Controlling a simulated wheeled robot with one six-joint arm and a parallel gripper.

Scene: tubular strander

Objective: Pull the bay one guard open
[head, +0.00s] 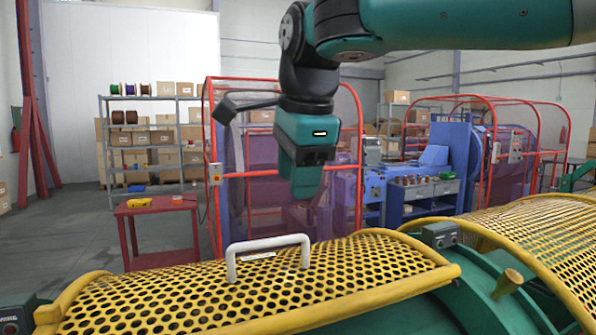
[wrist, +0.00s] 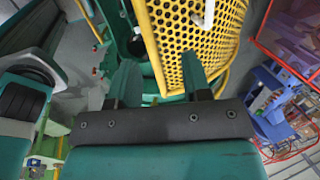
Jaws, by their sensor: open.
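A yellow perforated guard (head: 340,272) with a yellow rim curves over the green machine across the front of the head view. It looks lowered; no bay label is readable. A pale U-shaped handle (head: 268,243) stands up from its top. My gripper (head: 306,188) hangs above and slightly right of the handle, apart from it and empty. In the wrist view my gripper (wrist: 160,76) has its two fingers spread, with the guard (wrist: 198,40) beyond them. Part of the handle (wrist: 207,14) shows at the top edge of that view.
A second yellow mesh guard (head: 545,235) lies to the right, past a small dark box (head: 440,235). A red table (head: 160,212) stands at left. Red-framed enclosures (head: 285,150) and a shelf of boxes (head: 150,140) are behind. Open floor lies at far left.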

